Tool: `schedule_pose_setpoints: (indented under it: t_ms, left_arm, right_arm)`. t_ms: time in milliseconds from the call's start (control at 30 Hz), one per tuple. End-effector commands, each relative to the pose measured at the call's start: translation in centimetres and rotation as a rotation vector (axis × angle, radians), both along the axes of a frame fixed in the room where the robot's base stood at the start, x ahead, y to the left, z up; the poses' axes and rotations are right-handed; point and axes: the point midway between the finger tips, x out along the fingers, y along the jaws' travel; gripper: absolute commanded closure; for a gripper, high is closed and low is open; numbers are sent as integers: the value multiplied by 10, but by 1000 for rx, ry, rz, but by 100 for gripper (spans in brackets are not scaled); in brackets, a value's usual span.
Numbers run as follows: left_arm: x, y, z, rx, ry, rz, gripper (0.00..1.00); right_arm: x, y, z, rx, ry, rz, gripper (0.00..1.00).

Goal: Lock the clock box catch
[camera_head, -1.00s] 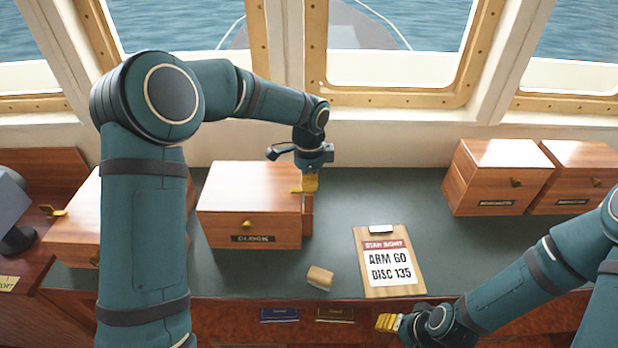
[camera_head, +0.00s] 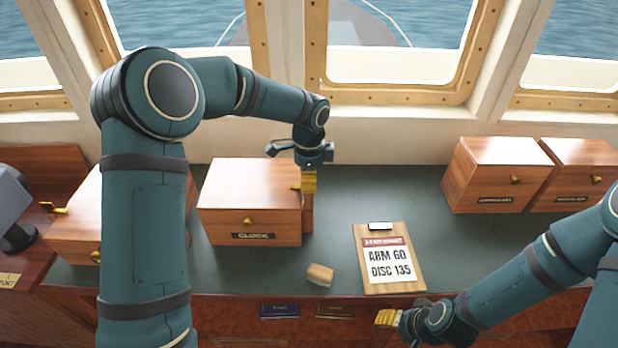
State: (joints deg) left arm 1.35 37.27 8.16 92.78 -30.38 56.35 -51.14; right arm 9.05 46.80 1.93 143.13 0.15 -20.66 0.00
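The clock box (camera_head: 222,222) is a closed wooden box with a "CLOCK" label and a small brass knob (camera_head: 247,221) on its front. It stands on the counter left of centre. A brass piece (camera_head: 295,187) shows at the right edge of its lid, beside my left fingers. My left gripper (camera_head: 309,182) points down at the box's right side, with its yellow fingers close together. A narrow wooden piece (camera_head: 308,217) shows below them. Whether they grip anything is hidden. My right gripper (camera_head: 387,318) is low at the counter's front edge, its fingers seen small, with nothing visible in it.
A clipboard (camera_head: 410,285) and a small wooden block (camera_head: 320,275) lie on the counter (camera_head: 390,190) in front. Two more wooden boxes (camera_head: 468,190) (camera_head: 560,185) stand at the right. Another box (camera_head: 70,235) at the left is partly behind my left arm. The counter's middle is clear.

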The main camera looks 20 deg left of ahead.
Motion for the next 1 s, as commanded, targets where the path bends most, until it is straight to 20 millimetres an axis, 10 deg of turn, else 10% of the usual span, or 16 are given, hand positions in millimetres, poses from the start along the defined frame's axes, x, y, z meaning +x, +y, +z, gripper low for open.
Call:
schedule_pose_setpoints:
  t_ms: [267, 1000]
  left_arm:
    - [1, 0, 11, -1, -5, 2, 66]
    - [0, 0, 120, -1, -1, 0, 66]
  right_arm:
    - [0, 0, 0, 0, 0, 0, 42]
    - [0, 0, 0, 0, 0, 0, 42]
